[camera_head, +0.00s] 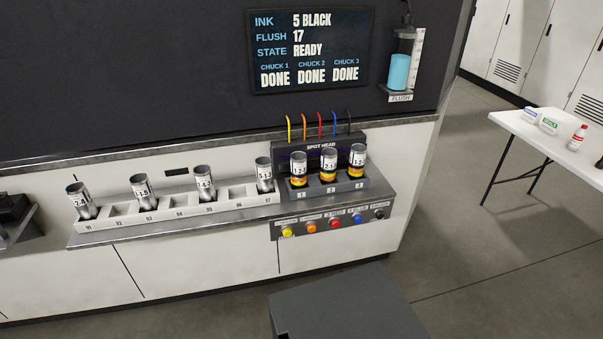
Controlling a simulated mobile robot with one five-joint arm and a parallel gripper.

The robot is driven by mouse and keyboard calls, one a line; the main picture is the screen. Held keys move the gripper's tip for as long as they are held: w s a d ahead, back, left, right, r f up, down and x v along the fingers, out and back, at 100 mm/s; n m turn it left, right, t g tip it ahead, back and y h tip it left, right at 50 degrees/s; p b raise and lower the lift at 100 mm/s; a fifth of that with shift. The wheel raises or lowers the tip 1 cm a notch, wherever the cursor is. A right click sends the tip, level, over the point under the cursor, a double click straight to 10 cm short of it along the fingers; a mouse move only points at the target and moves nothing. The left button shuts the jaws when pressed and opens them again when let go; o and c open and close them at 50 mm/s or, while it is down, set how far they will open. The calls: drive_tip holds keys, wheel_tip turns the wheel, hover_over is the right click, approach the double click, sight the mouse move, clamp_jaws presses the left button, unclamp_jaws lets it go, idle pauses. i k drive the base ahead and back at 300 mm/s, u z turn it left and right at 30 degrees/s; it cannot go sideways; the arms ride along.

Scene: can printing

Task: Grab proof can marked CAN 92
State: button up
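Several plain silver cans with white labels stand in a long white rack (176,219): one at the left end (80,202), two along the middle (145,191) (205,184), and one at the right end (264,175). The rack slots between them are empty; the slot second from the left appears marked 92. Three cans with yellow-orange bands stand in the spot head's chucks: left (298,169), middle (329,165) and right (358,161). The small can labels are too small to read surely, so I cannot tell which is CAN 92. My gripper is not in view.
The screen (311,50) reads ink 5 black, flush 17, state ready, chucks 1 to 3 done. Coloured buttons (335,223) line the ledge front. A flush bottle (400,70) hangs right. A white table (560,139) stands far right, with open floor between.

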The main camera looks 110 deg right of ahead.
sight(298, 160)
drive_tip(key=z, duration=0.05)
drive_tip(key=k, duration=1.45)
drive_tip(key=z, duration=0.3)
